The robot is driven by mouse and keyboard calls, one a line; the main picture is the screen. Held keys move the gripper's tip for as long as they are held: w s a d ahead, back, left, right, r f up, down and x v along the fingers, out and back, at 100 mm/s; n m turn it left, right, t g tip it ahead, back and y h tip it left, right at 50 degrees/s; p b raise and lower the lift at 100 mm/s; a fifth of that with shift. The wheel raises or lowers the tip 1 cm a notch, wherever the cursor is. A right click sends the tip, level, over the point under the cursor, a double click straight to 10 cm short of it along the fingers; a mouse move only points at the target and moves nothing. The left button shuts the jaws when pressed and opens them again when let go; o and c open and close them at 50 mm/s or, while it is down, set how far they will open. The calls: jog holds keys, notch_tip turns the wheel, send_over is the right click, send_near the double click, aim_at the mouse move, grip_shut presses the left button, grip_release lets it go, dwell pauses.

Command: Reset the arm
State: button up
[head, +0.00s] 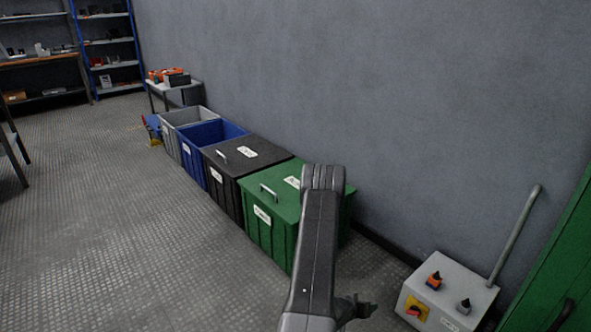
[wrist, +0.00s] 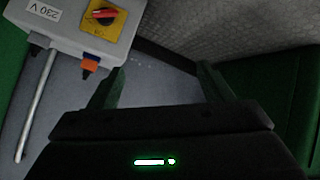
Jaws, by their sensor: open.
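My gripper (wrist: 160,88) is open in the wrist view, with its two fingers apart and nothing between them. In the head view my dark arm rises at the bottom middle, in front of the green bin, and part of my gripper (head: 357,308) shows low beside it. A grey control box (head: 447,298) with a red rotary switch on a yellow plate and an orange switch stands to the right. The control box (wrist: 70,25) is also at the upper left of the wrist view, marked 230 V, beyond the left finger and apparently apart from it.
A lidded green bin (head: 262,218), a lidded black bin (head: 226,180), an open blue bin (head: 193,170) and an open grey bin (head: 170,145) line the wall. A green cabinet (head: 560,265) stands at the right edge. The floor (head: 120,240) at left is clear.

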jog(key=shift+s+a+r+y, duration=0.3)
jog(key=shift+a+r, duration=0.2)
jog(key=shift+a, duration=0.05)
jog(key=shift+s+a+r+y, duration=0.25)
jog(key=shift+a+r+y, duration=0.05)
jog(key=shift+a+r, duration=0.25)
